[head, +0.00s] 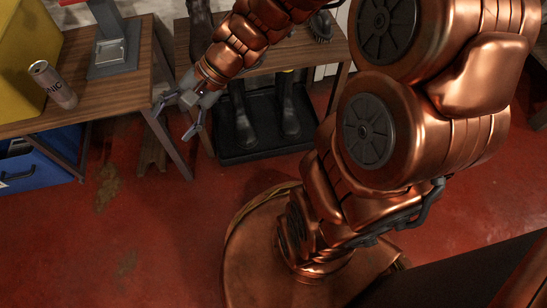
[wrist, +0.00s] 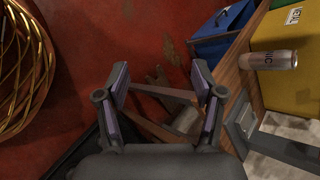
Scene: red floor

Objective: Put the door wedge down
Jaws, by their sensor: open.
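My gripper (head: 176,119) is open beside the end of the left wooden table in the head view. In the wrist view its two fingers (wrist: 160,80) stand wide apart, with nothing seen held between them. A brown wooden piece (head: 152,155) is low by the table legs, near the red floor. It also shows beyond the fingers in the wrist view (wrist: 158,76). I cannot tell whether it is the door wedge. No other wedge can be made out.
The left table (head: 100,95) bears a can (head: 53,85), a yellow box (head: 25,50) and a grey metal stand (head: 108,65). A blue box (head: 35,165) is beneath it. Dark boots stand in a black tray (head: 240,153) under the second table. Open red floor (head: 150,230) lies in front.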

